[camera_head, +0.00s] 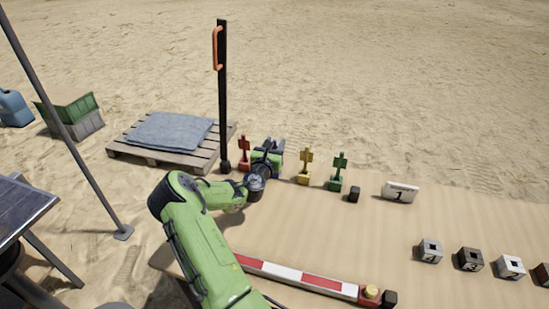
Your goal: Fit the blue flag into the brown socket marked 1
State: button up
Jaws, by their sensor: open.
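My gripper (268,158) is at the far left end of the table, between the red flag (244,152) and the yellow flag (305,166). Its jaws are open and it points away from the camera.
A green flag (339,172), a small black block (354,194) and a white sign marked 1 (400,192) stand right of the gripper. Grey (430,251), dark (470,260) and white (511,267) sockets line the right. A red-white bar (300,276) edges the front. The table middle is clear.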

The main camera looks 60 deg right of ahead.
grip_shut()
jog(key=shift+r, duration=0.1)
dwell(0.3)
